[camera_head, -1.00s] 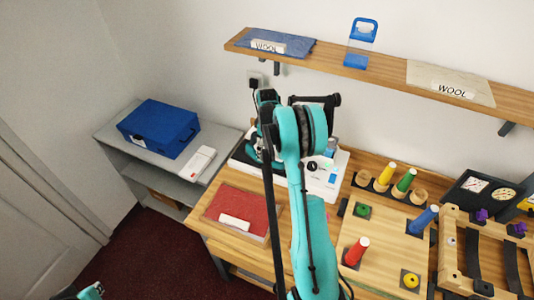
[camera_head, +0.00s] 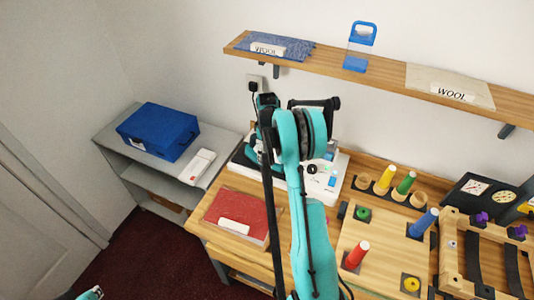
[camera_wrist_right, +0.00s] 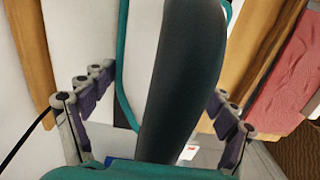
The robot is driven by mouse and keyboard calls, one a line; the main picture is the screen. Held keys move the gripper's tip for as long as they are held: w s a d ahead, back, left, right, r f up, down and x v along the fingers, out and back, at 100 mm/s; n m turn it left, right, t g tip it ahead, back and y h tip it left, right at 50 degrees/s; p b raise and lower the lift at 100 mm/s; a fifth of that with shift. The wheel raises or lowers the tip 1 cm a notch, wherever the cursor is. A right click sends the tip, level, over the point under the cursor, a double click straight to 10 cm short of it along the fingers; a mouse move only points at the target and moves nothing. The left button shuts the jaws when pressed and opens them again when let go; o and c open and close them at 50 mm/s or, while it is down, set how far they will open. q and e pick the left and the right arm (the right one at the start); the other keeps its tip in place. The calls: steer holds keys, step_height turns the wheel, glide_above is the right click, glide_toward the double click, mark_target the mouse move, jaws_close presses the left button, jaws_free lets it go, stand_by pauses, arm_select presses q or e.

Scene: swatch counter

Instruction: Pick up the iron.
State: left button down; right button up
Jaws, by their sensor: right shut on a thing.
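The iron (camera_wrist_right: 185,80) fills the middle of the right wrist view. It has a thick dark handle and a pale body with teal edging. My right gripper (camera_wrist_right: 160,95) has its jointed grey and purple fingers on either side of the handle and is shut on it. In the head view my own teal right arm reaches over the back left of the wooden table (camera_head: 212,233) and hides most of the iron and that gripper. Only a small teal bit of my left gripper (camera_head: 91,293) shows at the bottom left edge, and its jaws cannot be made out.
A white machine (camera_head: 335,185) stands beside the arm. A red swatch (camera_head: 238,215) lies at the table's left front. Coloured cones, a wooden frame (camera_head: 450,250) and dials (camera_head: 475,187) stand right. A shelf (camera_head: 390,75) hangs above. A blue box (camera_head: 158,130) sits on the grey unit.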

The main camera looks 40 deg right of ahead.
mark_target(267, 149)
step_height(267, 149, up, 4)
steer(key=shift+f+p, duration=0.15)
steer(key=shift+p, duration=0.15)
steer(key=s+d+r+p, duration=0.1)
steer(key=s+d+r, duration=0.2)
steer(key=s+r, duration=0.55)
steer(key=s+a+f, duration=0.2)
steer(key=a, duration=0.5)
steer(key=s+a+f+n+b, duration=0.1)
steer(key=s+a+f, duration=0.2)
steer(key=a, duration=0.5)
steer(key=s+a+f, duration=0.2)
steer(key=a, duration=0.5)
steer(key=shift+f+b, duration=1.85)
steer(key=shift+f, duration=0.75)
steer(key=shift+r, duration=0.15)
